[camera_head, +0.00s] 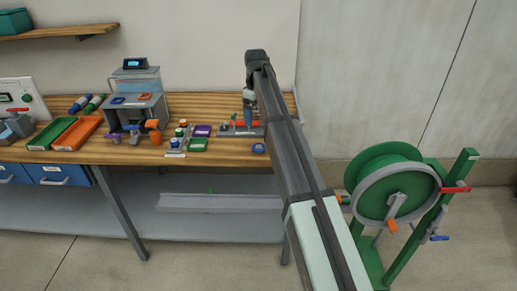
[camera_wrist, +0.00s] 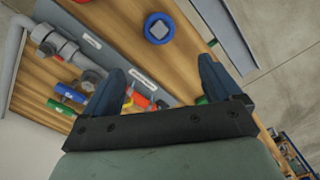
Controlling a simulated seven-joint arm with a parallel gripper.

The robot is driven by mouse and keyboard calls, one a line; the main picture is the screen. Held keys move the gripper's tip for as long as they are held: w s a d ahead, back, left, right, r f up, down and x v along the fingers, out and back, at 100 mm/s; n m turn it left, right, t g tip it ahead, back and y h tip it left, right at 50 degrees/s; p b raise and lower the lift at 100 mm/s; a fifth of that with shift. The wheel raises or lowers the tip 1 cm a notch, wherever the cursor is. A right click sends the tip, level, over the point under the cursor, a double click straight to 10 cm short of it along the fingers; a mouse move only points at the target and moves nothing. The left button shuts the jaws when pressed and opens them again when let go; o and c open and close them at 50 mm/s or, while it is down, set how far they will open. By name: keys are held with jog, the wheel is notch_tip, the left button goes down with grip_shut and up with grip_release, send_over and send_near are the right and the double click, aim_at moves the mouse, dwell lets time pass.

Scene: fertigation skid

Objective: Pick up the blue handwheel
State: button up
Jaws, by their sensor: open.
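The blue handwheel (camera_head: 258,148) lies on the wooden bench top near its front edge, just left of my arm in the head view. In the wrist view the blue handwheel (camera_wrist: 159,28) is a dark blue ring with a paler square middle, lying alone on the wood. It is beyond my fingertips and roughly between their directions. My gripper (camera_wrist: 163,65) is open, its two blue fingers spread with nothing held between them. In the head view my gripper (camera_head: 248,100) is over the back of the bench, small and partly hidden by my arm.
A grey plate with red and blue parts (camera_head: 240,130) lies behind the handwheel. Green and purple blocks (camera_head: 200,138) are to its left. Grey pipework (camera_wrist: 62,45) shows at left in the wrist view. A green hose reel (camera_head: 385,185) stands right of the bench.

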send_over(259, 146)
jog(key=f, duration=0.5)
jog(key=a+f, duration=0.1)
jog(key=f, duration=0.1)
jog(key=shift+w+f, duration=0.35)
jog(key=shift+f, duration=0.05)
jog(key=f, duration=0.2)
jog(key=s+d+f, duration=0.1)
jog(key=f, duration=0.1)
jog(key=shift+w+f, duration=0.15)
jog(key=shift+f, duration=0.45)
jog(key=c, duration=1.1)
jog(key=shift+c, duration=0.2)
jog(key=shift+a+r, duration=0.1)
jog(key=shift+r, duration=0.05)
